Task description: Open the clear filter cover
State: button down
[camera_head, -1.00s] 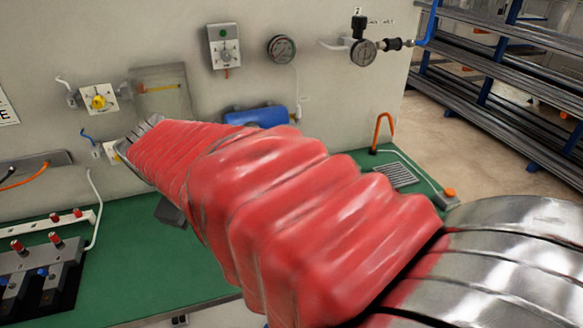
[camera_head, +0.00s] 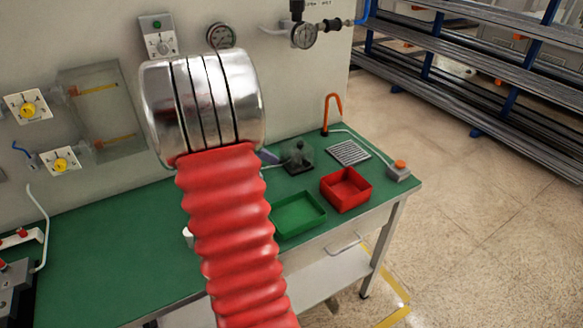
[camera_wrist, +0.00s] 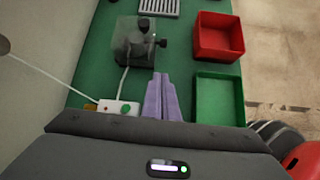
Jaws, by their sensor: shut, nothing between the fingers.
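A small clear cover (camera_head: 299,152) stands over a dark fixture on the green bench, to the right of my arm. In the wrist view the clear cover (camera_wrist: 124,36) sits at the upper left, with dark knobs at its right side. It looks closed over the fixture, though its edges are faint. My gripper (camera_wrist: 161,78) has pale purple fingers, pressed together and empty. They point toward the bench, below and right of the cover in the wrist view, apart from it in the picture. In the head view only a purple bit of the gripper (camera_head: 269,157) shows beside the cover.
A green tray (camera_head: 299,214) and a red tray (camera_head: 346,189) lie near the front edge. A grate (camera_head: 348,152) and an orange hook (camera_head: 333,107) are behind. A white switch box (camera_wrist: 112,107) has a cord toward the cover. A larger translucent wall box (camera_head: 105,115) is at left.

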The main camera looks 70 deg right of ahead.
aim_at(299, 153)
jog(key=shift+s+d+f+n+g, duration=0.15)
jog(key=shift+s+d+f, duration=0.1)
jog(key=shift+s+d, duration=0.25)
jog(key=shift+s+d+f+n+g, duration=0.2)
jog(key=shift+s+d, duration=0.15)
jog(key=shift+d, duration=0.2)
jog(key=shift+f, duration=0.1)
jog(key=x, duration=0.9)
jog(key=shift+s+d+f, duration=0.15)
jog(key=shift+d+f, duration=0.1)
